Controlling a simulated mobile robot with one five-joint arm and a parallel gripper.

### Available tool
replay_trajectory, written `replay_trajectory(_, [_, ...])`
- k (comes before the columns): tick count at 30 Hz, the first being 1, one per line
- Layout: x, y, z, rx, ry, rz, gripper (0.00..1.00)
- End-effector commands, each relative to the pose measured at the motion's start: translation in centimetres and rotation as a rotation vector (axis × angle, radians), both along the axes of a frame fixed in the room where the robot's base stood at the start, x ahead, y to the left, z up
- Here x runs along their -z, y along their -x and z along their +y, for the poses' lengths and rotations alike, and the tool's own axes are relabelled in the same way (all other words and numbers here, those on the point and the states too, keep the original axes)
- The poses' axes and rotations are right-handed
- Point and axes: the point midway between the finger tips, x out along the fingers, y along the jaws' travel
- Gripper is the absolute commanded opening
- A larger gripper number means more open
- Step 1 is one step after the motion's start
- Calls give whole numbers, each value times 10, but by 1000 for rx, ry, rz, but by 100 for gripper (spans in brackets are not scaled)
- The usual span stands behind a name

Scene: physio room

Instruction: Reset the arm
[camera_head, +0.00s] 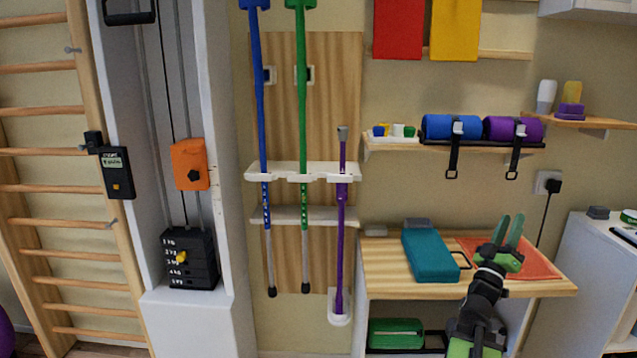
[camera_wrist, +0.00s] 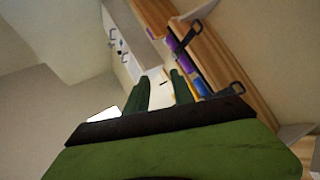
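My gripper (camera_head: 507,240) is raised in front of the wooden bench at the lower right in the head view. Its two green fingers point up and stand a little apart, with nothing between them. In the wrist view my gripper (camera_wrist: 159,88) also shows its two dark green fingers spread apart and empty. My black and green arm rises from the bottom edge of the head view and hides part of the bench.
The bench (camera_head: 385,262) carries a teal case (camera_head: 430,255) and a red mat (camera_head: 535,262). Above it a shelf holds a blue roll (camera_head: 440,126) and a purple roll (camera_head: 497,128). Blue, green and purple poles stand in a wall rack (camera_head: 285,171). A white cabinet (camera_head: 590,255) is at right.

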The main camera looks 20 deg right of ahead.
Motion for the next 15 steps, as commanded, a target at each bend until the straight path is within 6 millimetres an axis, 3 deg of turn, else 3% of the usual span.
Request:
replay_trajectory(8, [0,-79,61,-139,1,1,29])
replay_trajectory(11, [0,-115,96,-207,4,5,29])
replay_trajectory(15, [10,-184,165,-354,-23,59,29])
